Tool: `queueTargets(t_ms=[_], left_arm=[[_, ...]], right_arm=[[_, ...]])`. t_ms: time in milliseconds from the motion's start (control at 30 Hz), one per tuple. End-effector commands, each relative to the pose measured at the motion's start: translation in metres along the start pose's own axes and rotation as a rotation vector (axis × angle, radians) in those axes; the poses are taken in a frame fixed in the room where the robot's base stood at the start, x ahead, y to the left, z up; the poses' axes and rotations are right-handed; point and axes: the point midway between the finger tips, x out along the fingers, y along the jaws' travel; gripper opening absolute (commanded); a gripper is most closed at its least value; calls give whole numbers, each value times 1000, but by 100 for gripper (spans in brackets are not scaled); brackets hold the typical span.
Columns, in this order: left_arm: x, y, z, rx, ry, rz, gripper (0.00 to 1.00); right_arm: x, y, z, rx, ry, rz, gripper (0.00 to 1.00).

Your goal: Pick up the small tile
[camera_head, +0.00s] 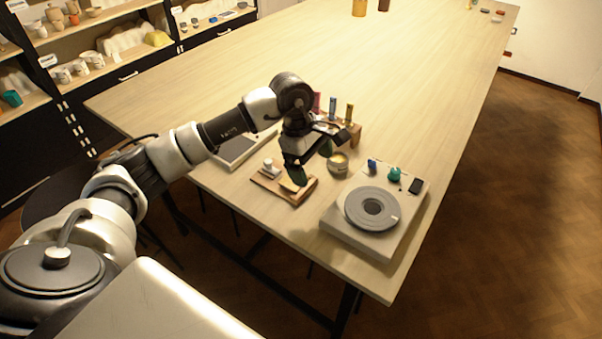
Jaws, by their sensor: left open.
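My left gripper (311,164) is open, pointing down above the front part of the table. Its dark fingers, with green on them, are just above a small brown wooden board (300,198). A small tan piece, which looks like the small tile (288,185), lies on the board just below and beside the left finger. The finger hides part of it, and I cannot tell whether they touch. A small white object (269,166) stands at the board's back left. My right gripper is not in view.
A potter's wheel (373,208) with small blue, green and black items stands right of the gripper, near the table's edge. A small round pot (338,163) is close by on the right. A wooden rack (355,130) with coloured sticks stands behind. The table's far part is mostly clear.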

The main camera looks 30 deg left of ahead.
Motion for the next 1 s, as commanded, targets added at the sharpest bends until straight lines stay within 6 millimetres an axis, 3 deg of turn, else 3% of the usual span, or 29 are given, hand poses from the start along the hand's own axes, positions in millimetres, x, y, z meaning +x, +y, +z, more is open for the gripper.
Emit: queueTargets(t_ms=[33, 100, 233, 500, 667, 1000], left_arm=[[-12, 1, -20, 0, 92, -21, 92], [-24, 0, -41, -3, 183, -50, 92], [-27, -3, -58, -8, 258, -83, 92], [11, -7, -69, -10, 263, -88, 92], [22, -7, -71, -9, 261, -86, 92], [65, -5, -82, -10, 260, -85, 92]], right_arm=[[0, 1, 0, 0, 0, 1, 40], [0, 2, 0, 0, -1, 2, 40], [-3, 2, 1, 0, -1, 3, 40], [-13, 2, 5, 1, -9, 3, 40], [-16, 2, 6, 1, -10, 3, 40], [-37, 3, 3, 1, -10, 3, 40]])
